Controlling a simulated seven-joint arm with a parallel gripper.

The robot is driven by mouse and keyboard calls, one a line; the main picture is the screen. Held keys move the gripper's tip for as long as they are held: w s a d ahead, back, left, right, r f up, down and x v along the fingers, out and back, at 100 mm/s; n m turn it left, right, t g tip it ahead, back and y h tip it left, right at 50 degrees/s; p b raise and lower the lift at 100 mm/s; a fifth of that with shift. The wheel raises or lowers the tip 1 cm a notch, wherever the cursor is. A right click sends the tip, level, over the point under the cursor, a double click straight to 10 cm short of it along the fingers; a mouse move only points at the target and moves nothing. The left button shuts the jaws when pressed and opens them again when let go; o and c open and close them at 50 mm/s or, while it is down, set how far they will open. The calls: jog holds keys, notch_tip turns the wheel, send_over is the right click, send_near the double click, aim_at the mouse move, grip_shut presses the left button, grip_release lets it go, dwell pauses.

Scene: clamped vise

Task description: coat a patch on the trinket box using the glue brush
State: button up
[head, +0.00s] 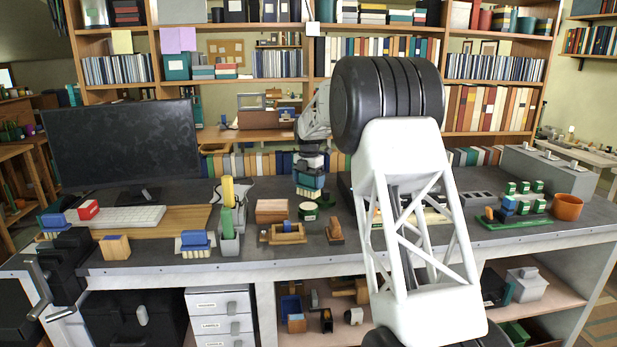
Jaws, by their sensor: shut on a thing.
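My gripper (309,174) is at the middle of the bench, pointing down. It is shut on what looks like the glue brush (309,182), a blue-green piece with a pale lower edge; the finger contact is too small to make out. A reddish-brown box (271,210), which seems to be the trinket box, sits on the bench to the left of and nearer than my gripper. I cannot make out any coated patch on it. A small dark green round pot (308,212) stands just below the held piece in the picture; I cannot tell whether they touch.
A wooden tray (288,238) and a small brown wooden piece (335,231) lie in front. A grey holder (229,242) with tall green and yellow pieces stands left. A blue-topped brush-like block (195,243) lies farther left. A black vise (70,262) is at the left corner. My arm hides the bench's right-centre.

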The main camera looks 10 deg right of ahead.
aim_at(309, 192)
jog(key=shift+f, duration=1.9)
jog(key=shift+f, duration=0.65)
dwell(1.5)
jog(key=shift+r, duration=0.1)
jog(key=shift+r, duration=3.5)
